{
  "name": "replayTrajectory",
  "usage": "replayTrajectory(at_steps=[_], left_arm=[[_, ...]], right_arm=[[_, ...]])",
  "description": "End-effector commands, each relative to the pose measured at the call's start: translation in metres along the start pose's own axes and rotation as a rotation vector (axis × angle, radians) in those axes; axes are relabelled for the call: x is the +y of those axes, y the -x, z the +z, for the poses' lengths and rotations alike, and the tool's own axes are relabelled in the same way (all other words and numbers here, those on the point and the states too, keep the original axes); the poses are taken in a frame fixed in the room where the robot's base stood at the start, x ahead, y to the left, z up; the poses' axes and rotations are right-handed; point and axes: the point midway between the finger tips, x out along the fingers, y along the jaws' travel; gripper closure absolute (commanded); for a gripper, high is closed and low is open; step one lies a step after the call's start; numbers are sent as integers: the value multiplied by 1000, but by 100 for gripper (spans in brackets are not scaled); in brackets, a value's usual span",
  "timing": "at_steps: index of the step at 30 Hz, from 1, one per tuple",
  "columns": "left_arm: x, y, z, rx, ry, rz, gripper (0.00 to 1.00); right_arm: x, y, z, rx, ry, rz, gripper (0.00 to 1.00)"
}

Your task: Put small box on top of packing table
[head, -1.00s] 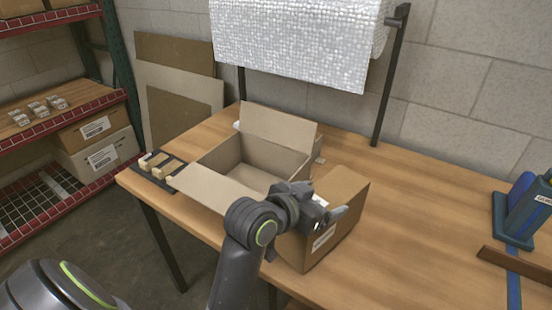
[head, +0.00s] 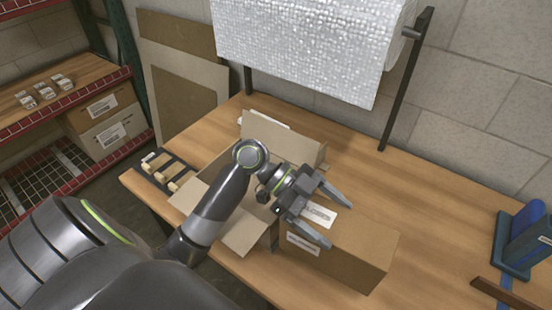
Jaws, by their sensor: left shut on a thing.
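The small box (head: 360,245) is a closed brown carton with white labels, at the right of a larger open carton in the head view. My left gripper (head: 325,217) is over its left end. The two fingers are spread to either side of the box, shut on it. The box is over the wooden packing table (head: 440,210); I cannot tell if its underside touches the top. My right gripper is not in view.
The open carton (head: 290,140) stands just left of the small box, partly hidden by my left arm. A dark tray (head: 150,168) with small pieces lies at the table's left edge. A blue holder (head: 518,240) stands at the right. Bare tabletop lies between.

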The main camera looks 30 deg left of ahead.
Motion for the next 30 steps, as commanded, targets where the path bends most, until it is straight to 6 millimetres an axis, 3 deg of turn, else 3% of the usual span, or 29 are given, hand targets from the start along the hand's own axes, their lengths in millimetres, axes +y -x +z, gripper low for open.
replayTrajectory(at_steps=[1, 5, 13, 30], left_arm=[[3, 5, -7, 3, -12, 25, 89], [8, 6, -4, 5, -21, 60, 89], [10, -11, 36, 6, -21, 64, 89], [9, -30, 83, 5, -26, 61, 89]], right_arm=[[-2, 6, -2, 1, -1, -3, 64], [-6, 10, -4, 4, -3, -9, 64], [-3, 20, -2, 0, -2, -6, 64], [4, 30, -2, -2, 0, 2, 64]])
